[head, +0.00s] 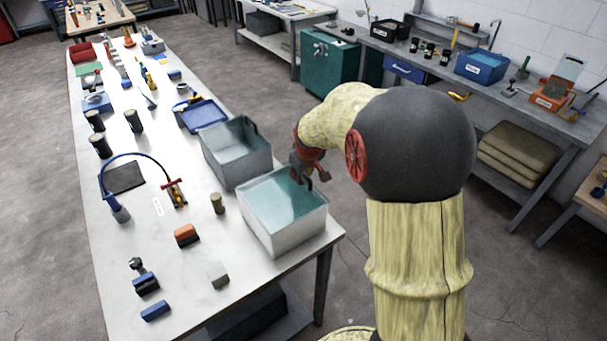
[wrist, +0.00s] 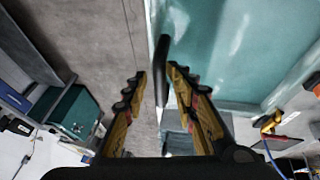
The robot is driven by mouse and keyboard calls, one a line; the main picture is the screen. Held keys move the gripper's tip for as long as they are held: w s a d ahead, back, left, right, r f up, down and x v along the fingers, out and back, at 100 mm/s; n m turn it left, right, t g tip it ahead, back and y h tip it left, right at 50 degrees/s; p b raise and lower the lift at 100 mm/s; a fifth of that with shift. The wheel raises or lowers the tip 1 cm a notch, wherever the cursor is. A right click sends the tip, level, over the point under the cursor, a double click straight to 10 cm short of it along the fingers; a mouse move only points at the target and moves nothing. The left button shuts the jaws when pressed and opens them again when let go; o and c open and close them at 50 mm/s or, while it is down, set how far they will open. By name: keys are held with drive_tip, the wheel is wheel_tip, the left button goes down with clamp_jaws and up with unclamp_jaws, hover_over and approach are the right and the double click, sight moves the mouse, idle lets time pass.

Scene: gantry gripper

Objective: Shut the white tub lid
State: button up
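The white tub (head: 285,244) stands at the table's near right edge, its top showing a teal, glassy surface. I cannot tell whether that is a lid or the tub's inside; no raised lid is clear. My gripper (head: 310,174) is beside the tub's far right corner, partly hidden by my arm. In the wrist view my gripper (wrist: 160,80) is open, its fingers apart with floor showing between them. A dark bar-like handle (wrist: 166,52) lies by the right finger, along the edge of a teal panel (wrist: 235,50). Contact cannot be told.
A grey tub (head: 234,178) stands just behind the white tub. A small olive can (head: 217,204), an orange-topped block (head: 186,236) and a grey block (head: 218,276) lie to the left. Open floor lies right of the table, before a workbench (head: 520,108).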

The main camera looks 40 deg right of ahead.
drive_tip(key=v, duration=1.2)
idle(0.4)
drive_tip(key=s+a+r+t+y+b, duration=0.1)
drive_tip(key=s+a+r+y+b, duration=0.1)
drive_tip(key=s+a, duration=1.9)
drive_tip(key=shift+s+r, duration=0.25)
drive_tip(key=shift+s, duration=0.3)
